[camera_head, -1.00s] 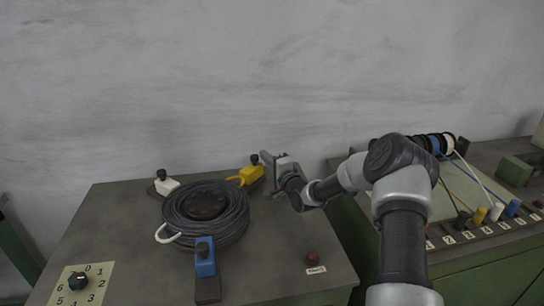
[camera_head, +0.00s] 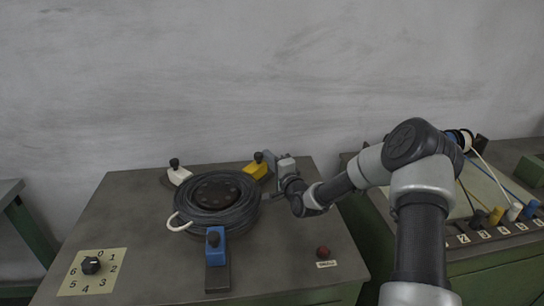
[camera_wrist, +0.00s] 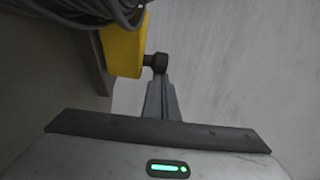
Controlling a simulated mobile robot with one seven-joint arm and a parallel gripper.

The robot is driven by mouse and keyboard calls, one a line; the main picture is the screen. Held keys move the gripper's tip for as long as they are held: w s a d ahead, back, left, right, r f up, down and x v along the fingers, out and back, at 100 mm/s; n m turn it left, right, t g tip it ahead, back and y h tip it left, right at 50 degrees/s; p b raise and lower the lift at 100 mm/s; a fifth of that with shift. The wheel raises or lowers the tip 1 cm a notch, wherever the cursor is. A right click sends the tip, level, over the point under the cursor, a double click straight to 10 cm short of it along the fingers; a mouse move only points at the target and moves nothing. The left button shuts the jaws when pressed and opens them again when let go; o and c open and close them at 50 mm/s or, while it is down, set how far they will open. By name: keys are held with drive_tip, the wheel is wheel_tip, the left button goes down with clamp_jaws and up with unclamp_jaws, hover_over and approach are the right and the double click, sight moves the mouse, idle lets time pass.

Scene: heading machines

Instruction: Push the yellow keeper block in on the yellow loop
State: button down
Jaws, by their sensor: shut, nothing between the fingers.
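The yellow keeper block (camera_head: 256,170), with a black knob (camera_head: 258,157) on top, sits at the back right of a grey cable coil (camera_head: 240,214). In the wrist view the block (camera_wrist: 124,48) is at the upper left, with its knob (camera_wrist: 157,62) pointing right. My gripper (camera_head: 270,160) is beside the block on its outer side. In the wrist view my gripper (camera_wrist: 160,84) is shut and empty, its fingertips right at the knob; I cannot tell whether they touch. The yellow loop cannot be made out.
A white block (camera_head: 179,176) and a blue block (camera_head: 215,246) stand around the coil. A white loop (camera_head: 179,225) sticks out at its left. A numbered dial (camera_head: 91,265) and a red button (camera_head: 323,252) are at the front. The wall (camera_head: 260,80) is close behind.

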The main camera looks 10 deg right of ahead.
drive_tip(key=shift+s+a, duration=0.15)
drive_tip(key=shift+a, duration=0.2)
